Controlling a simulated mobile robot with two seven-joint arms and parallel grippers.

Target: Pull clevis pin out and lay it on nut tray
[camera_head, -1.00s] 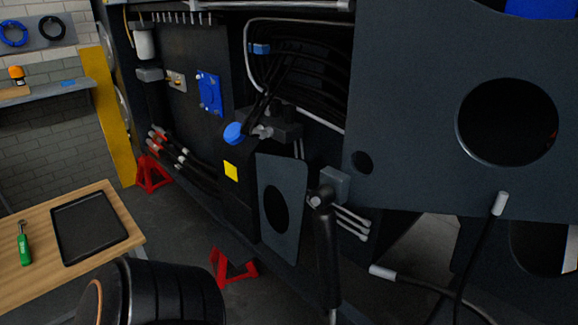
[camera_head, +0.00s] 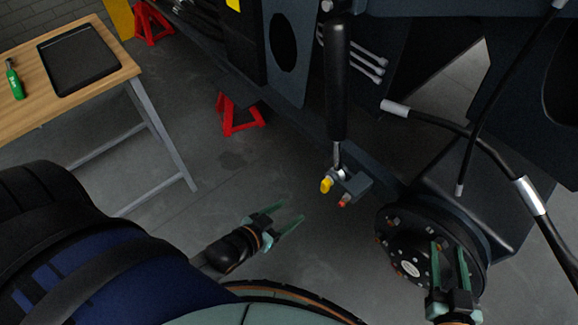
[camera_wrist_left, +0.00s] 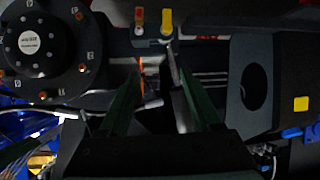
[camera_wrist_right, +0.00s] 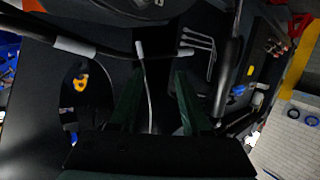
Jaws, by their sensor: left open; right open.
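At the lower end of a black cylinder (camera_head: 338,85), a bracket (camera_head: 355,186) carries a yellow-ended part (camera_head: 326,185) and a red-ended part (camera_head: 344,200). I cannot tell which of these is the clevis pin. My right gripper (camera_head: 448,247) is open and empty in front of the round hub. The black nut tray (camera_head: 78,58) lies empty on the wooden table.
The wooden table (camera_head: 118,66) stands at upper left with a green-handled tool (camera_head: 14,80) beside the tray. A red stand (camera_head: 238,116) is on the floor. The round hub (camera_head: 410,259) and thick hoses (camera_head: 437,122) are at right.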

